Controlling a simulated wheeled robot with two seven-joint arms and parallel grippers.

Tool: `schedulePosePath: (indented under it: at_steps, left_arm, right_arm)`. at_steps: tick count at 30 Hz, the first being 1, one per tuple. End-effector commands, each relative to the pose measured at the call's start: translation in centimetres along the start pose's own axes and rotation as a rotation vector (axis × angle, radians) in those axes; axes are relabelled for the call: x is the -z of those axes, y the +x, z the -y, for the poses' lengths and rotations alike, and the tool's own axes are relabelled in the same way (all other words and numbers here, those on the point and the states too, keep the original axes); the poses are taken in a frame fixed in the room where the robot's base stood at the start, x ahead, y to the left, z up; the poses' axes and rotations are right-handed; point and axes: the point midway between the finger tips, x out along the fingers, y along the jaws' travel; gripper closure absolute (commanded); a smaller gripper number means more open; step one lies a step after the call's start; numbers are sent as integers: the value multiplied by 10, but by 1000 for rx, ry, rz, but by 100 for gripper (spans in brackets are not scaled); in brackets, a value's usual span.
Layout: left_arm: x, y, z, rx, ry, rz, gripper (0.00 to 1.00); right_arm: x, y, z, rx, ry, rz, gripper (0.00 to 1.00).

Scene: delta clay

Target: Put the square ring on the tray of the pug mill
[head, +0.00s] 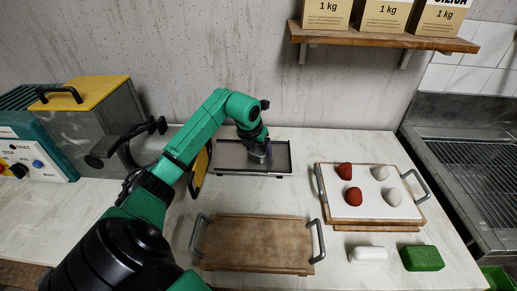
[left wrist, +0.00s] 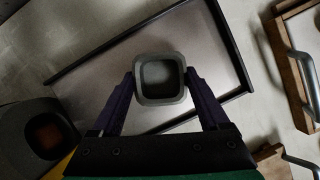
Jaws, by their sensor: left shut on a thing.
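The square ring (left wrist: 160,57) is grey with rounded corners. My left gripper (left wrist: 160,88) is shut on it, one purple finger on each side, and it also shows small and grey under the gripper in the head view (head: 258,157). The pug mill's tray (head: 225,157) is a flat grey plate with a dark rim; it also shows in the left wrist view (left wrist: 100,98). The ring is over the tray's surface; I cannot tell whether it touches. The pug mill (head: 98,118) is a grey box with a yellow lid, partly behind my left arm. My right gripper is not in view.
A wooden board (head: 255,243) with handles lies at the front. To its right, a white-topped board (head: 370,213) holds two red and two pale lumps. A white roll (head: 369,254) and a green block (head: 421,258) lie in front. A shelf (head: 385,39) hangs above.

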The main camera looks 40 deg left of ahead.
Motion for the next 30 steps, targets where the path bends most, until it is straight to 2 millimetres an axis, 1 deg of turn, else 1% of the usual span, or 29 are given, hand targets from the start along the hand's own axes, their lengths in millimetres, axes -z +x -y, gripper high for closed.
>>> schedulePosePath:
  at_steps: [1,2,3,8,11,14,19,21,24,27,30]
  left_arm:
    - [0,1,0,-1,0,0,14]
    - [0,1,0,-1,0,0,3]
    - [0,1,0,0,0,0,0]
    - [0,1,0,0,0,-1,0]
    - [-2,-4,0,1,0,0,0]
    - [-3,-20,-1,-3,2,1,0]
    - [-4,-68,-1,-5,2,1,0]
    - [-4,-86,-1,-5,3,1,0]
    - [-3,-107,-1,-3,2,0,0]
    - [-1,-118,0,-2,2,-1,0]
    - [-1,-122,0,-1,0,-1,0]
  right_arm:
    - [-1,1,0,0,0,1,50]
    - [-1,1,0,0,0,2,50]
    - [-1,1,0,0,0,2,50]
    - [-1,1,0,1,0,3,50]
    - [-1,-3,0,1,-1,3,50]
    - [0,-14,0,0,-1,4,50]
    - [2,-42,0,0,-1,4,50]
    - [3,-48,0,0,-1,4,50]
    - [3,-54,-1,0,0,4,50]
    - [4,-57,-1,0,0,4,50]
    - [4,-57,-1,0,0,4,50]
